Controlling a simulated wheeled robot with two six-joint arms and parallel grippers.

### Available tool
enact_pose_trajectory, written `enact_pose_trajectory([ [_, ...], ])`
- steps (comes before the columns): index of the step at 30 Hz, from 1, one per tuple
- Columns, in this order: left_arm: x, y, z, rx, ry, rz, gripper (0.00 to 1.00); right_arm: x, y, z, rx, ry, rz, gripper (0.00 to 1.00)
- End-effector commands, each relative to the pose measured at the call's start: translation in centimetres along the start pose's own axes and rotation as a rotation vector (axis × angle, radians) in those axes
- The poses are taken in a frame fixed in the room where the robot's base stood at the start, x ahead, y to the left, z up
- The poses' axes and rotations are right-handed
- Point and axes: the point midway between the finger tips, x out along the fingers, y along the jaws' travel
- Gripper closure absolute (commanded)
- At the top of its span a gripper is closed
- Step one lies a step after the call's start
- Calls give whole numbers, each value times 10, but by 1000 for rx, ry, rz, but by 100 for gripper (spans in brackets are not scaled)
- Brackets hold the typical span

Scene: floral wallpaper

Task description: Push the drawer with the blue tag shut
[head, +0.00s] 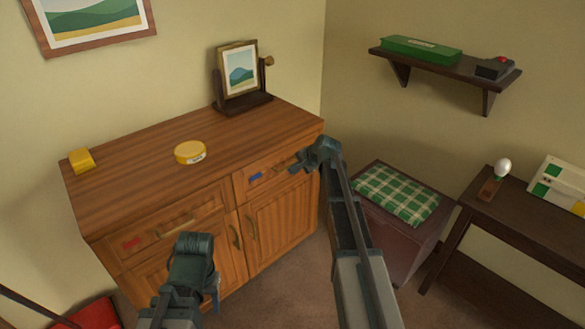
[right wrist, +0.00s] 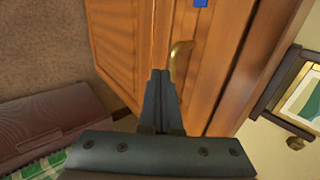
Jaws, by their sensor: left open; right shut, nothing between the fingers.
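The wooden cabinet (head: 130,185) has two top drawers. The right drawer (head: 273,176) carries a blue tag (head: 256,176), which also shows at the top edge of the right wrist view (right wrist: 201,3). Its front looks flush or nearly flush; I cannot tell whether a small gap is left. My right gripper (head: 297,167) is shut and empty at the right end of this drawer front. In the right wrist view its fingers (right wrist: 160,78) overlap the brass handle (right wrist: 180,58); contact is unclear. My left gripper (head: 192,262) is open and empty in front of the left door.
The left drawer has a red tag (head: 131,243). A yellow tin (head: 190,152), a yellow block (head: 81,161) and a framed picture (head: 239,75) stand on the cabinet top. A chest with a green checked cushion (head: 397,195) stands close at the right, beside a dark table (head: 520,228).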

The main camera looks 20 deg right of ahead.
Motion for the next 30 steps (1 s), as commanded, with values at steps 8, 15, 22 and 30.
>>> enact_pose_trajectory([
  [8,-36,-4,2,0,0,0,50,-52,4,7,0,0,1,100],
  [15,-70,-7,4,0,0,0,50,-98,5,7,-1,-1,2,100],
  [22,-80,-8,5,0,0,0,50,-114,8,6,-2,-2,1,100],
  [30,-79,-8,5,0,0,0,50,-112,9,8,-7,-4,4,100],
])
